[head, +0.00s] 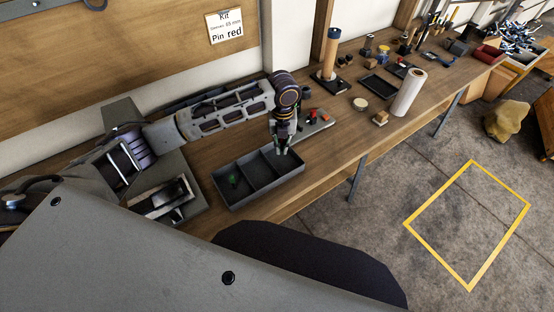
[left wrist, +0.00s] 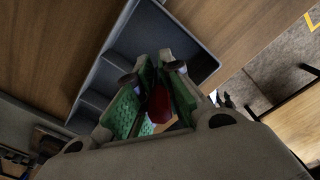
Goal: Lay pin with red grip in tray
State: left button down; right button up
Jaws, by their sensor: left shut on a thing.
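My left gripper (head: 281,148) is above the right part of the dark grey divided tray (head: 268,191) on the workbench. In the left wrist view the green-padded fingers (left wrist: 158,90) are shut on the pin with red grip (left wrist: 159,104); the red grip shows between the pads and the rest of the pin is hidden. The tray (left wrist: 150,30) lies beyond the fingers in that view. A small green item (head: 233,180) is in the tray's left compartment. My right gripper is not in view.
A grey block (head: 316,127) with small red parts stands just behind the tray. A sign (head: 225,26) on the wall reads "Kit" and "Pin red". A white roll (head: 408,93), a wooden post (head: 330,55) and small tools stand further right. Bare bench lies right of the tray.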

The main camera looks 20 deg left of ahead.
aim_at(281, 162)
pick_arm(q)
jog(key=shift+f, duration=1.05)
jog(key=shift+f, duration=2.5)
jog(key=shift+f, duration=0.15)
jog(key=c, duration=1.6)
grip_release()
jog(key=shift+o, duration=0.2)
notch_tip(281, 162, up, 12)
jog(key=shift+r, duration=0.15)
